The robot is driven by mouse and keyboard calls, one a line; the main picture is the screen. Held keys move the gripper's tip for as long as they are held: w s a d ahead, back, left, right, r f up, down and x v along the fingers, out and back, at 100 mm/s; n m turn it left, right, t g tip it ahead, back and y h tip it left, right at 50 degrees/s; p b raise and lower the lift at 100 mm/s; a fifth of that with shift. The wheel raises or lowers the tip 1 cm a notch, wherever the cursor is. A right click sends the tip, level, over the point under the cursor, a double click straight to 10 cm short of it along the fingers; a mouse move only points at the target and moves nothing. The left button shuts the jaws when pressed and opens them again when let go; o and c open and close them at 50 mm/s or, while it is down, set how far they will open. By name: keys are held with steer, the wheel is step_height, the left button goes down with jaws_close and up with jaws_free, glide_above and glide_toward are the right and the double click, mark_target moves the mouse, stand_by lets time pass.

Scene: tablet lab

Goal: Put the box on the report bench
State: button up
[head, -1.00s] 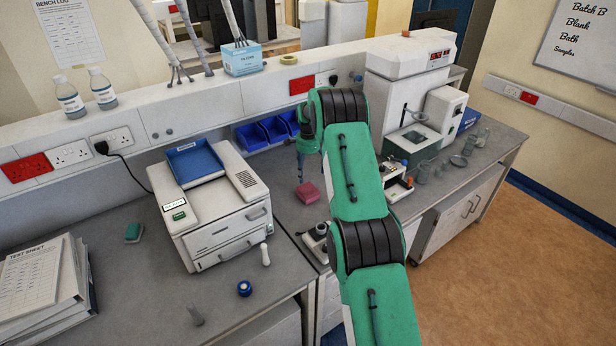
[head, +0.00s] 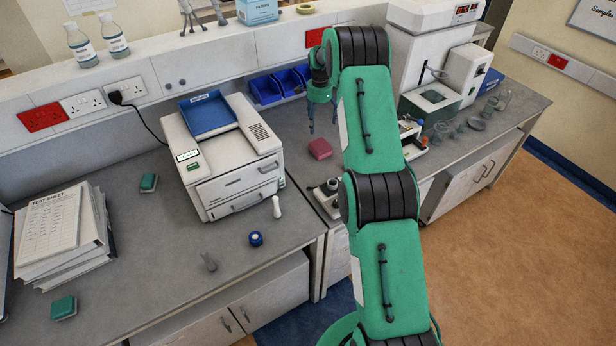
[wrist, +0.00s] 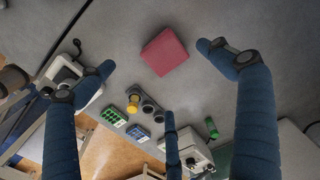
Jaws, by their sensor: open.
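A small pink-red box (head: 320,148) sits on the grey bench right of the white printer. In the wrist view the box (wrist: 164,52) lies ahead between the spread fingertips, with bare bench around it. My gripper (head: 322,124) is open and empty, fingers pointing down, above and slightly behind the box in the head view. No finger visibly touches the box. No label in view names a report bench; the left bench (head: 110,215) carries a stack of test sheets (head: 60,225).
The printer (head: 222,150) stands between the stack and the box. Blue bins (head: 280,85) line the wall behind. A microscope-like device (head: 328,195) and glassware (head: 440,130) stand nearby. Green blocks (head: 149,182), a blue-capped roll (head: 256,239) and open surface lie on the left bench.

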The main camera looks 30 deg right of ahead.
steer(key=s+a+r+n, duration=0.1)
steer(key=s+a+r, duration=0.1)
steer(key=a+r, duration=0.35)
steer(key=s+a+r+n+t, duration=0.1)
steer(key=s+a+r+n, duration=0.15)
steer(key=r, duration=0.65)
steer(key=s+a+r+n, duration=0.1)
steer(key=s+a+r, duration=0.1)
steer(key=a+r, duration=0.4)
steer(key=s+a+r+n+t, duration=0.2)
steer(key=s+a+r+n, duration=0.2)
steer(key=s+a+r, duration=0.8)
steer(key=s+a+r+n+t, duration=0.15)
steer(key=s+a+r, duration=0.25)
steer(key=s, duration=0.5)
steer(key=s+a+r+n+g, duration=0.1)
steer(key=s+a+r+n, duration=0.25)
steer(key=s, duration=0.65)
steer(key=s+a+f+n+t, duration=0.1)
steer(key=s+a+f+n, duration=0.1)
steer(key=s, duration=0.6)
steer(key=s+a+f+n+t, duration=0.1)
steer(key=s+a+f, duration=0.1)
steer(key=s, duration=0.7)
steer(key=shift+s+a+f+n, duration=0.2)
steer(key=shift+a+f+n, duration=0.15)
steer(key=shift+a, duration=0.35)
step_height(320, 180, down, 15)
steer(key=b, duration=1.5)
steer(key=shift+r, duration=0.15)
